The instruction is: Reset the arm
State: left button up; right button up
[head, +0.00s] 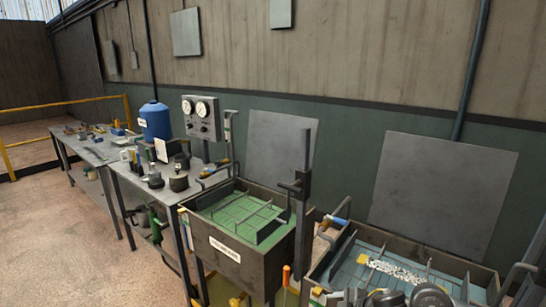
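Dark rounded shapes (430,296) sit at the bottom edge in front of the right tank.
A dark tank (232,268) with a green grid inside stands at centre. Right of it, another tank (455,264) holds a pale heap (397,270). Left are benches (160,192) with a blue container (155,121) and a gauge panel (201,118). Open floor (70,240) lies at left, by a yellow rail.

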jog(key=s+a+f+m+t, duration=0.1)
jog(key=s+a+m+t, duration=0.1)
jog(key=s+a, duration=0.4)
jog(key=s+d+f+m+g+h, duration=0.2)
jog(key=s+d+m, duration=0.25)
jog(key=s, duration=0.45)
jog(key=s+d+f+m+g+h, duration=0.15)
jog(key=s+d+m, duration=0.3)
jog(key=s, duration=0.45)
jog(key=s+d+f+m+g+h, duration=0.1)
jog(key=s+d+f+m+h, duration=0.15)
jog(key=s+d+m, duration=0.4)
jog(key=s+a+f+n+g+b, duration=0.1)
jog(key=s+f+b, duration=0.15)
jog(key=f, duration=1.35)
jog(key=s+a+f+n+g+b, duration=0.1)
jog(key=f+n+b, duration=0.15)
jog(key=f, duration=1.35)
jog(key=s+d+f+b, duration=0.3)
jog(key=s+f+b, duration=0.2)
jog(key=s+f, duration=1.1)
notch_tip(320, 180, down, 4)
jog(key=shift+s+r+g, duration=0.1)
jog(key=shift+s+g, duration=0.3)
jog(key=shift+g, duration=0.05)
jog(key=shift+d, duration=0.1)
